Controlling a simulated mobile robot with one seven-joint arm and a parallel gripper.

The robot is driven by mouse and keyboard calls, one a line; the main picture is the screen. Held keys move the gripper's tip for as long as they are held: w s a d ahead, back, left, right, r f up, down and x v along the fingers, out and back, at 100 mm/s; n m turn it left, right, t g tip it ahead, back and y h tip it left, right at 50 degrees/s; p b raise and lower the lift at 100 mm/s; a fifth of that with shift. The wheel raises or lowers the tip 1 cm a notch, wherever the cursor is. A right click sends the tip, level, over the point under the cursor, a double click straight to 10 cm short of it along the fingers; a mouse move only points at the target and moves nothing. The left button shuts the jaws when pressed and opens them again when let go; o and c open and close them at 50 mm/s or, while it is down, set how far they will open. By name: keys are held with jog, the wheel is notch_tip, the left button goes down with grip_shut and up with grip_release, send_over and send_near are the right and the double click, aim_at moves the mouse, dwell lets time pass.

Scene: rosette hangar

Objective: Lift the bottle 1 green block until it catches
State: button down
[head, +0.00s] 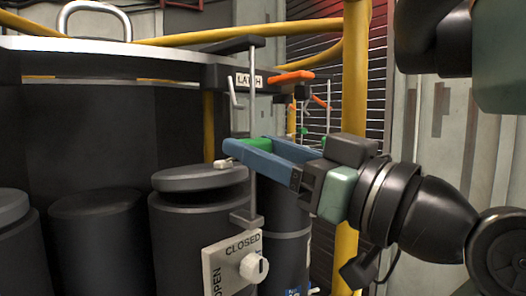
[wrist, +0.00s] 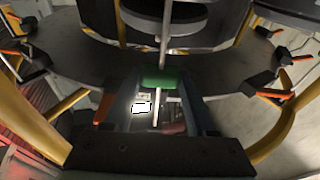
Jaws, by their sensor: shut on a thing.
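The green block (head: 258,143) sits on a thin upright metal rod in the head view, partly hidden by my gripper's blue fingers. My gripper (head: 243,149) reaches in from the right and is shut on the green block. In the wrist view the green block (wrist: 160,77) lies between the fingertips of my gripper (wrist: 158,82), with the rod running through or behind it. A black bracket with a LATCH label (head: 249,80) is above the block, with a gap between them. Which bottle the rod belongs to cannot be read.
Dark cylinders with lids (head: 199,178) stand left of and below my gripper. A white panel marked OPEN and CLOSED (head: 235,262) with a knob is below. An orange lever (head: 293,76) sticks out near the latch bracket. A yellow post (head: 354,70) rises behind my gripper.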

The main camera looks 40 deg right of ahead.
notch_tip(320, 180, up, 7)
jog(key=p, duration=0.4)
jog(key=shift+f, duration=0.2)
jog(key=shift+c, duration=1.2)
grip_release()
jog(key=shift+f, duration=0.1)
jog(key=shift+s, duration=0.1)
